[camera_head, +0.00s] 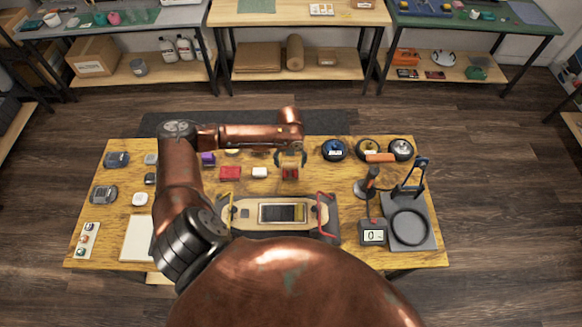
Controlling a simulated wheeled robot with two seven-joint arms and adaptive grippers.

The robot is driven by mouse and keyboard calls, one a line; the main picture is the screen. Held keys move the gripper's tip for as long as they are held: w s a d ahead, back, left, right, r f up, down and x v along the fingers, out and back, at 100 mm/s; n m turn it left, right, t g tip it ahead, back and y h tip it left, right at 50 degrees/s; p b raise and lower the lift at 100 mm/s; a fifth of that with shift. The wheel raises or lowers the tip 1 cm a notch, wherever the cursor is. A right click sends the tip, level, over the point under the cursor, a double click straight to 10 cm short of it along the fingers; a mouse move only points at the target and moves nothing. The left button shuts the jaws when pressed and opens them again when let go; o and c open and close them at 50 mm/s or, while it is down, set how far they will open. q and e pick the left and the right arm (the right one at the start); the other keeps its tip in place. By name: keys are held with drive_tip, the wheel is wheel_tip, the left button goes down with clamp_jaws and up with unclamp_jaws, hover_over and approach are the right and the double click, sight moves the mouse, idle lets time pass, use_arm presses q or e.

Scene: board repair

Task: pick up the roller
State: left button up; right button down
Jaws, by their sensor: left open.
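My left arm reaches over the table from the left. My left gripper (290,159) points down at the back middle of the table, open, with its fingers apart. A small red and dark item (290,173) is just below the fingertips; I cannot tell whether they touch it. A short orange bar-shaped piece (380,158) lies right of the gripper, in front of the round spools. It may be the roller, but it is too small to be sure. My right gripper is not in view.
A skateboard-like board (252,214) sits in a cradle at the table's front middle. Spools, including a blue one (334,150), stand at the back right. A digital meter (374,234) and a black stand (428,228) are at the right. A red box (230,173) is left of the gripper.

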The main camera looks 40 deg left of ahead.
use_arm(q)
wheel_tip(320, 180, down, 2)
drive_tip(key=shift+a+f, duration=0.1)
drive_tip(key=c, duration=1.4)
